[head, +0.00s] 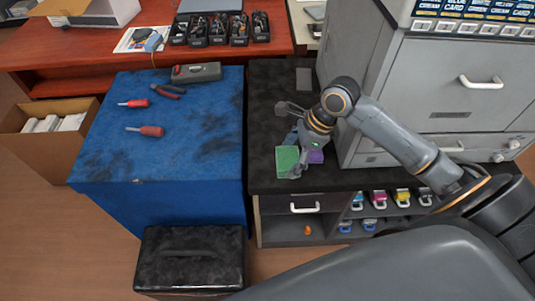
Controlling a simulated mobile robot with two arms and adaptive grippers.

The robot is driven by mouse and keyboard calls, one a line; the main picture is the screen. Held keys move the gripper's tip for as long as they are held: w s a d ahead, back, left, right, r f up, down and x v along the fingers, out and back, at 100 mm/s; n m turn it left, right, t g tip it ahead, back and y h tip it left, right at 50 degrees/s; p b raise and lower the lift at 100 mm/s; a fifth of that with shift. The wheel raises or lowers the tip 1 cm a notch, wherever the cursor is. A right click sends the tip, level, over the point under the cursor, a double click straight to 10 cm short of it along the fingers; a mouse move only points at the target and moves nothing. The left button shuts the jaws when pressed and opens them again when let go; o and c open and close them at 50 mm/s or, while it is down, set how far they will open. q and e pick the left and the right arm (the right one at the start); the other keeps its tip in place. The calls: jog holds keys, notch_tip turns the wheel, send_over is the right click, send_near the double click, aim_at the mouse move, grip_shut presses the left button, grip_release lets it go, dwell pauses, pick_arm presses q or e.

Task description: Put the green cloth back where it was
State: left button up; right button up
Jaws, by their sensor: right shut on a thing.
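The green cloth (287,160) is at the front of the dark counter, left of the large grey machine. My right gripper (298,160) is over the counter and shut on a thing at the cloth. It hides part of the cloth, and I cannot tell whether the cloth rests on the counter or is slightly raised. A purple item (316,156) shows just right of the gripper. My left gripper is not in view.
The dark counter (268,105) is mostly bare behind the gripper. The grey machine (395,90) bounds it on the right. A blue-topped bench (200,130) with screwdrivers and pliers stands left. Toner cartridges (403,197) sit on shelves below. A black case (190,260) stands in front.

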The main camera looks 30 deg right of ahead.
jog(key=w+f, duration=0.3)
jog(key=w, duration=0.1)
jog(key=w+f, duration=0.3)
jog(key=w, duration=0.2)
jog(key=w+d+f+b, duration=0.1)
jog(key=w+f, duration=0.2)
jog(key=w, duration=0.1)
jog(key=shift+w+f, duration=0.15)
jog(key=shift+f, duration=0.05)
jog(key=shift+w+f, duration=0.25)
jog(key=shift+f, duration=1.5)
jog(key=shift+s+f, duration=0.1)
jog(key=o, duration=1.1)
jog(key=shift+c, duration=0.2)
